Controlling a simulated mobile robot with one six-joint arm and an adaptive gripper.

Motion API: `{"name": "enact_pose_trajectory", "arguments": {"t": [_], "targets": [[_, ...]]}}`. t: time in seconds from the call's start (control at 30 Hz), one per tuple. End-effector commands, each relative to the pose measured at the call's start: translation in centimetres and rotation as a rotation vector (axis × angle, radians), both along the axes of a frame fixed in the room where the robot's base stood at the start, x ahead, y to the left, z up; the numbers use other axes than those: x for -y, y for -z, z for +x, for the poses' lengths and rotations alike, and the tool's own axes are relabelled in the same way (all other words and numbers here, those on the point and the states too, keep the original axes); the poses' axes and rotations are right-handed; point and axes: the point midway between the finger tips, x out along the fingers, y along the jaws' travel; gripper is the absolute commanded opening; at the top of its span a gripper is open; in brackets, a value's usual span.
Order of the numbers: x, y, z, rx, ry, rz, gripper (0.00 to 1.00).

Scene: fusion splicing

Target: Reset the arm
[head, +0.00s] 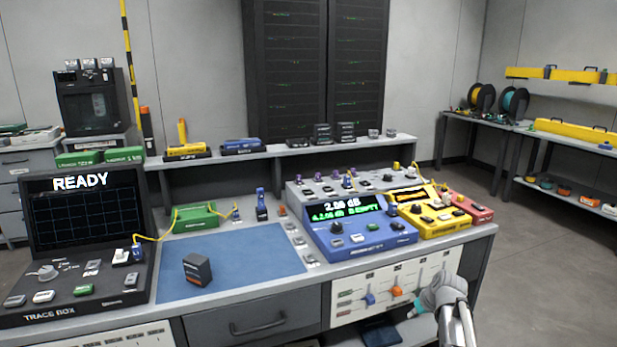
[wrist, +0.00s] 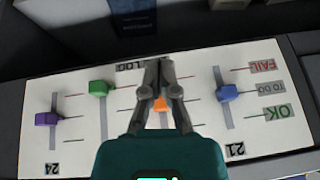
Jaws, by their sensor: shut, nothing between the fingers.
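My gripper (head: 411,314) is at the lower right in the head view, in front of the white slider panel (head: 347,287) on the bench front. In the wrist view its two fingers (wrist: 158,64) are shut and empty, reaching over the panel (wrist: 75,140). The orange slider knob (wrist: 161,104) shows between the finger links. The blue knob (wrist: 228,92) is to the right, and the green (wrist: 98,88) and purple (wrist: 46,118) knobs are to the left. The head view shows the blue (head: 370,298) and orange (head: 397,290) knobs; my arm covers part of the panel's right side.
The bench top holds a blue mat (head: 235,262), a dark block (head: 197,270), a blue meter (head: 360,228), a yellow splicer (head: 432,220) and a trace box (head: 85,240) reading READY. A dark blue item (head: 381,334) lies below the panel. Floor (head: 555,270) is clear at right.

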Motion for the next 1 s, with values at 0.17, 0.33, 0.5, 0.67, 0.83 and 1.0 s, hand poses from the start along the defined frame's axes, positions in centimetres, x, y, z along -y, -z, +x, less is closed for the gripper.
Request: {"name": "enact_pose_trajectory", "arguments": {"t": [0.17,0.33,0.5,0.67,0.83,1.0], "targets": [[-5.9,1.0,-4.9,-0.15,0.044,-0.015,0.0],[-10.0,1.7,-9.4,-0.278,0.11,-0.055,0.0],[-12.4,2.0,-12.8,-0.363,0.174,-0.102,0.0],[-13.9,2.1,-15.3,-0.416,0.226,-0.143,0.0],[-14.6,1.3,-17.1,-0.452,0.271,-0.178,0.0],[-14.6,-0.6,-16.9,-0.451,0.27,-0.176,0.0]]}}
